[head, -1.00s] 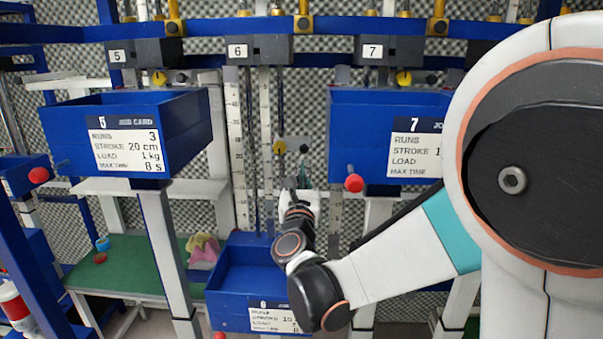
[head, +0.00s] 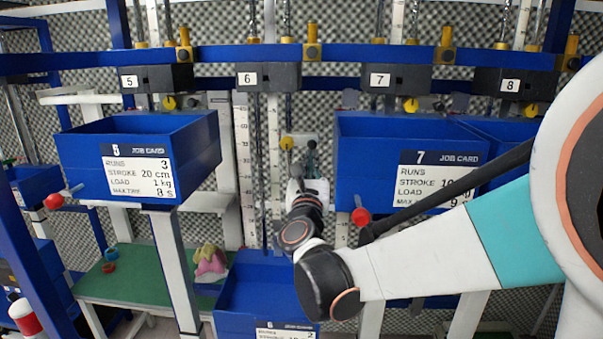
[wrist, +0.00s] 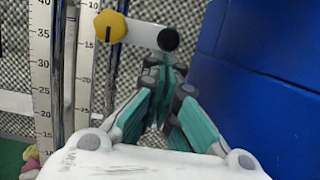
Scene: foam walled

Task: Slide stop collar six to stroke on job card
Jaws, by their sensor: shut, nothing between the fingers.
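Stop collar six has a yellow knob (head: 287,143) joined by a pale bar (wrist: 143,35) to a dark round knob (wrist: 168,40). It sits on the rod beside the bay six scales, below the label 6 block (head: 268,76). My gripper (wrist: 163,68) is shut and empty, its teal fingers together just below the dark knob; I cannot tell if they touch it. In the head view the fingertips (head: 298,168) are small beneath the collar.
Two numbered scales (wrist: 40,75) stand left of my gripper. The blue tray seven (head: 385,135) is close on its right, with a red knob (head: 361,217). Tray five (head: 90,170) is on the left. The open blue tray six (head: 235,300) is below.

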